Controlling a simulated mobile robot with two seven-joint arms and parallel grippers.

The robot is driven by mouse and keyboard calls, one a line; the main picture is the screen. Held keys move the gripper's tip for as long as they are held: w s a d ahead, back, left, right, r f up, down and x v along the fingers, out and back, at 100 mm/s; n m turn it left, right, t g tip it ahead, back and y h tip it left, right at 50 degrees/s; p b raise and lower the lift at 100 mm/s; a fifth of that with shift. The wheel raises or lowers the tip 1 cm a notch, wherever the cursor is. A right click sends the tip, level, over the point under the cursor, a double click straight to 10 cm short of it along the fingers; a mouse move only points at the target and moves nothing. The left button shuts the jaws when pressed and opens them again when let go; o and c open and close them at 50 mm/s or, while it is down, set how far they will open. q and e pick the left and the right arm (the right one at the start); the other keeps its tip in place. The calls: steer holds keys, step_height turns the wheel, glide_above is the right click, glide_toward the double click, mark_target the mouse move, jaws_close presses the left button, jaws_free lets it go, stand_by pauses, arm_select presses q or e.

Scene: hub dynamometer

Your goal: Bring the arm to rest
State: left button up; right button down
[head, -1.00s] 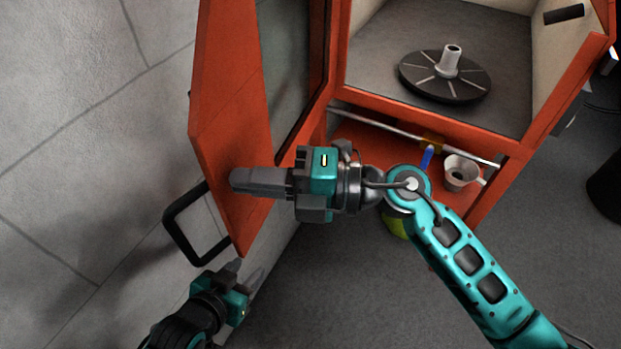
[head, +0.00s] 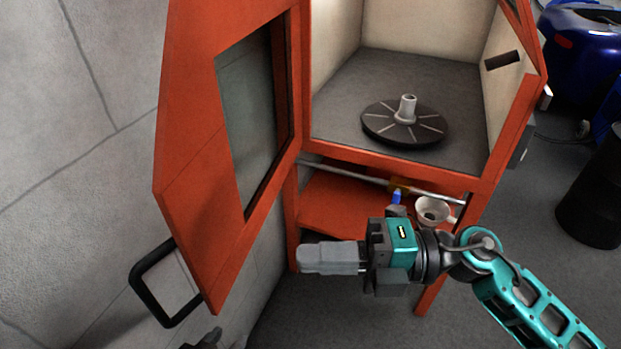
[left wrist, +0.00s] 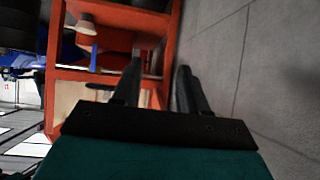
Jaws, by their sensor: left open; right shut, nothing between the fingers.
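My right gripper (head: 302,258) is shut and empty in the head view. Its arm reaches in from the lower right, and its fingers point left, in front of the cabinet's lower shelf and apart from the open door. My left gripper (head: 214,336) barely shows at the bottom edge of the head view, below the door; most of that arm is out of frame. In the left wrist view, the left gripper's fingers (left wrist: 160,68) stand apart with nothing between them.
The orange cabinet door (head: 184,150) stands open on the left, with a black handle (head: 140,280). The cabinet chamber holds a dark disc with a pale hub (head: 405,122). A white cup (head: 434,208) and a blue item (head: 397,196) sit below. A dark bin (head: 595,200) stands right.

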steer(key=w+d+r+m+t+y, duration=0.25)
steer(key=w+m+t, duration=0.25)
steer(key=m+t, duration=0.55)
steer(key=w+d+f+m+t+h+p, duration=0.1)
steer(key=w+d+f+m+t+h, duration=0.2)
steer(key=d+f+m+t+h, duration=0.95)
steer(key=s+d+f+m+g+h, duration=0.3)
steer(key=s+f+m+g+h, duration=0.3)
steer(key=s+f+m+g, duration=0.4)
step_height(320, 180, down, 4)
steer(key=shift+s+d+f+m+g+p, duration=0.3)
steer(key=shift+s+d+m+p, duration=0.1)
steer(key=shift+m, duration=0.3)
